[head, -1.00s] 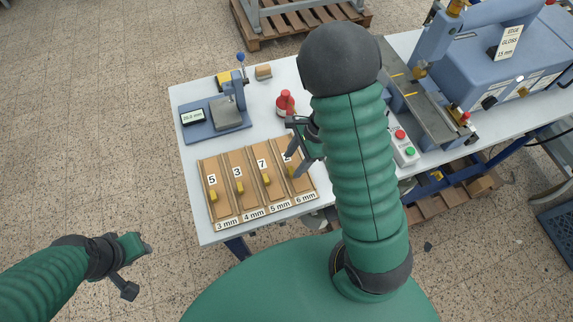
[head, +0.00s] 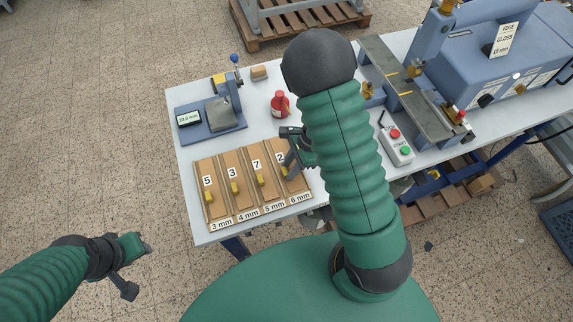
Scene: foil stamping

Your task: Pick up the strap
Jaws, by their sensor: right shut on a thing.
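Brown strap-like strips lie side by side in a wooden rack (head: 208,222) on the table, in lanes marked 3 mm to 6 mm, each with a yellow piece on it. The strip in the 6 mm lane (head: 298,188) is at the right end, below the number 2 card. My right gripper (head: 287,167) is over the upper part of that lane, at its yellow piece, and is shut on it or the strap; the exact grip is partly hidden. My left gripper (head: 140,268) is open and empty, low at the left, off the table.
A blue device (head: 212,118) with a display and a red bottle (head: 280,104) stand behind the rack. A start box (head: 396,146) and a large blue press (head: 500,75) are on the right. A bare table strip runs along the left edge.

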